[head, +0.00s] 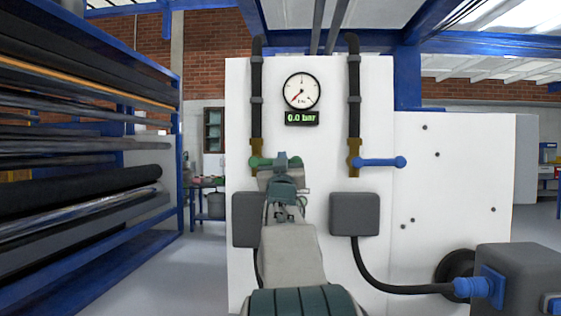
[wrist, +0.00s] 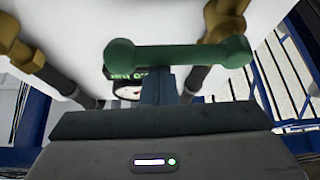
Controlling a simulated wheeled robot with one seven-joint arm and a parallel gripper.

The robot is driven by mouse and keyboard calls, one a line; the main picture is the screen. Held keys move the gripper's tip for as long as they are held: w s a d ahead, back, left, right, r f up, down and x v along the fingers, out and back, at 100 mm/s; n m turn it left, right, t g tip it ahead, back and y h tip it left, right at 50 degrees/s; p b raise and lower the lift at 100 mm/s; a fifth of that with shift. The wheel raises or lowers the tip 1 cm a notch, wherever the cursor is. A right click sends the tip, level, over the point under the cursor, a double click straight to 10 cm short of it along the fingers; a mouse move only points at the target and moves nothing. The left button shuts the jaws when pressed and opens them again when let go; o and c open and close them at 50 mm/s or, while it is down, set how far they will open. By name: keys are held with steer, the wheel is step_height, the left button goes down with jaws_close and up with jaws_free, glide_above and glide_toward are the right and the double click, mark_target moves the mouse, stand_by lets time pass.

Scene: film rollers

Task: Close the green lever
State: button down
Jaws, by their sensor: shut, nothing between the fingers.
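The green lever (head: 259,162) lies about level on the left pipe of the white panel in the head view; my arm hides part of it. In the wrist view the green lever (wrist: 178,55) is a bar with rounded ends, crossing just beyond my fingertips. My gripper (wrist: 159,82) is shut and empty, its fingers pointing at the middle of the bar. They look very close to it; I cannot tell whether they touch. My gripper also shows in front of the lever in the head view (head: 281,164).
A blue lever (head: 380,162) lies level on the right pipe. A gauge (head: 301,91) above reads 0.0 bar. Grey boxes (head: 354,214) sit below the pipes. A rack of rolls (head: 80,190) stands at left, a grey block (head: 520,275) at lower right.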

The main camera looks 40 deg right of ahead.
step_height(320, 180, up, 4)
steer(key=p, duration=0.2)
steer(key=v, duration=1)
steer(key=shift+s+a, duration=0.15)
steer(key=shift+a, duration=0.25)
steer(key=a+f+n+g+y+p, duration=0.25)
steer(key=a+y+p, duration=0.35)
steer(key=a+p, duration=0.35)
steer(key=a+f+n+g+y+p, duration=0.25)
steer(key=a+y+p, duration=0.35)
steer(key=a+p, duration=0.35)
steer(key=s+a+f+g+y+p, duration=0.1)
steer(key=s+a+g+p, duration=0.2)
steer(key=s+p, duration=0.2)
steer(key=s+a+f+n+g+y+p, duration=0.1)
steer(key=s+a+g+p, duration=0.3)
steer(key=s, duration=0.4)
steer(key=s+a+f+g+y+p, duration=0.1)
steer(key=s+a+f+g+p, duration=0.1)
steer(key=s+p, duration=0.3)
steer(key=shift+s+a+n+g+p, duration=0.35)
steer(key=shift+s+a+g, duration=0.3)
steer(key=shift+s+g, duration=0.3)
